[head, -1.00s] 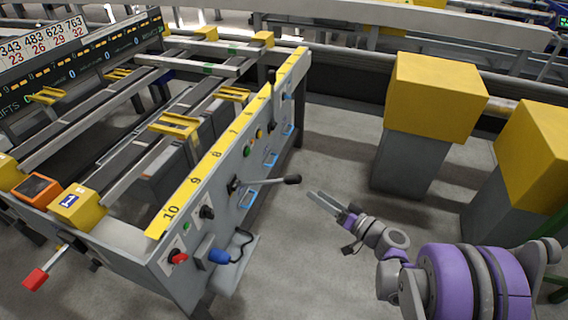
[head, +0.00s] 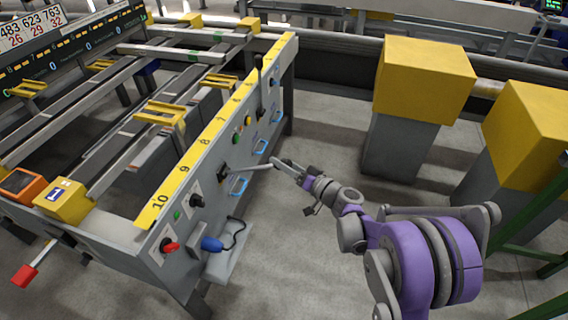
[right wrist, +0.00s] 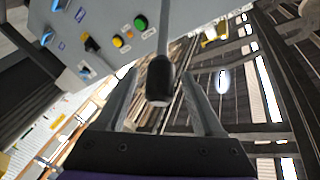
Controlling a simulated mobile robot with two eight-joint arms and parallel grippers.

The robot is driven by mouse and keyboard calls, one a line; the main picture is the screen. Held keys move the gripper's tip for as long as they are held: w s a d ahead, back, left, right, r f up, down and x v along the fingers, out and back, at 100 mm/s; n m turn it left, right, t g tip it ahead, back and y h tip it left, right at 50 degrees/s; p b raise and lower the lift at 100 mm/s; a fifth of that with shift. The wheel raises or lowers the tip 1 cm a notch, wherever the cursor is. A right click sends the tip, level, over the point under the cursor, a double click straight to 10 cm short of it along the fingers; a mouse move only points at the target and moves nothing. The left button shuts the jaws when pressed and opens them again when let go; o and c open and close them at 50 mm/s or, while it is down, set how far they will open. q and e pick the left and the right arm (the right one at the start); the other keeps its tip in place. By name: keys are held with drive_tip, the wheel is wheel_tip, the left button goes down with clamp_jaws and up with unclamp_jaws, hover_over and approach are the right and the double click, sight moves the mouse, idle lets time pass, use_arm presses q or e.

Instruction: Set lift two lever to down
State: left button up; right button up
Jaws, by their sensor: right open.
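A lever (head: 250,168) sticks out from the side panel of the runout table, roughly level, its knob end at my right gripper (head: 279,163). In the right wrist view the lever's black knob (right wrist: 160,82) lies between the two spread fingers of my right gripper (right wrist: 161,74), with gaps on both sides. The gripper is open around the knob. A second lever (head: 259,66) stands upright farther along the panel. I cannot read which lift each lever belongs to. My left gripper is not in view.
The panel carries blue handles (head: 239,187), coloured buttons and a red knob (head: 170,246). A blue plug (head: 211,244) with a cable is near its front end. Yellow-topped grey pedestals (head: 424,80) stand at the right. Bare floor lies between.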

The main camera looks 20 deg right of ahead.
clamp_jaws()
idle(1.3)
